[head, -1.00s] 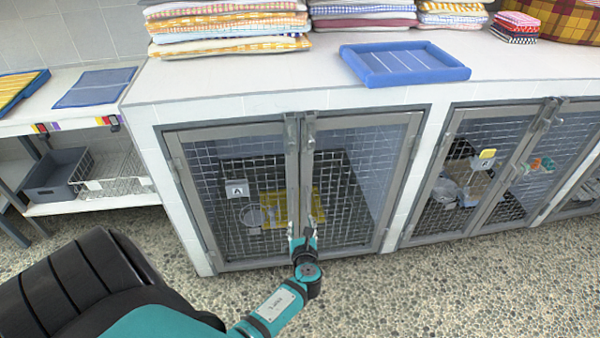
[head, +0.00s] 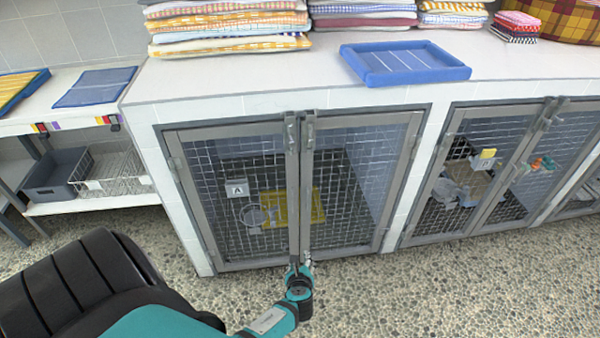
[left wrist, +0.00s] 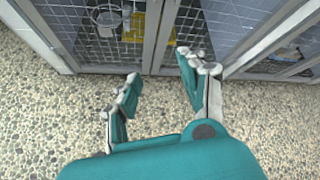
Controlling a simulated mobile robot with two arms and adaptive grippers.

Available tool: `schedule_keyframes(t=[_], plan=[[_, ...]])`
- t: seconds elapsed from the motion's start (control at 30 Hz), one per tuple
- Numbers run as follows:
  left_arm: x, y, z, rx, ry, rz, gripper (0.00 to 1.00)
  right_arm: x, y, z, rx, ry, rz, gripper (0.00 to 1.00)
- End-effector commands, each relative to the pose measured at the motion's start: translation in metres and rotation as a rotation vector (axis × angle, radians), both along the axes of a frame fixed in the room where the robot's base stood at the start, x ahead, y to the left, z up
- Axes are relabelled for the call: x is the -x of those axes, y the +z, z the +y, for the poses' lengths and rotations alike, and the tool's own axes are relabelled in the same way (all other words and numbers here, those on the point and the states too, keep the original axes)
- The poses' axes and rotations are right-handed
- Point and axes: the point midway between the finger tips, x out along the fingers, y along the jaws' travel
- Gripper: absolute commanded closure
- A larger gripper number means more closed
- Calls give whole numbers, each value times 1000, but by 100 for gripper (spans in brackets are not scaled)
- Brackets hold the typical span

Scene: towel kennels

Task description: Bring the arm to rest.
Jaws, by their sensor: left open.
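My left gripper (head: 301,263) is in front of the lower middle of kennel A, where its two doors meet. In the left wrist view the left gripper (left wrist: 163,78) has its fingers spread, with nothing between them but pebbled floor and the bottom of the door frames. The kennel's left mesh door (head: 232,195) and right mesh door (head: 358,185) are both shut. My left forearm reaches in from the lower left. My right gripper is not in view.
Behind the mesh are a yellow mat (head: 285,207) and a metal bowl (head: 252,214). A blue tray (head: 405,62) and folded towels (head: 228,25) lie on the white counter. A shelf (head: 95,200) with bins stands at left. The pebbled floor (head: 470,290) in front is clear.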

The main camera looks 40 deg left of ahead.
Motion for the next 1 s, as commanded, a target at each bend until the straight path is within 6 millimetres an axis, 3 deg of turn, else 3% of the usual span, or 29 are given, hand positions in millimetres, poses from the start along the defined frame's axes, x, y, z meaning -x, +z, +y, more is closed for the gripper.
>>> schedule_keyframes(t=[0.4,0.47,0.57,0.67,0.8,1.0], plan=[[2,-2,0,6,2,2,57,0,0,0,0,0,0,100],[7,-10,-3,38,13,5,57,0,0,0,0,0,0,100],[30,-40,-15,164,68,16,57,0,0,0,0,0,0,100],[73,-86,-35,375,190,35,57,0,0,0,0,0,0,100],[155,-149,-67,699,475,59,57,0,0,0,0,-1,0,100],[281,-205,-101,1033,1020,50,57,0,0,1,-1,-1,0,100]])
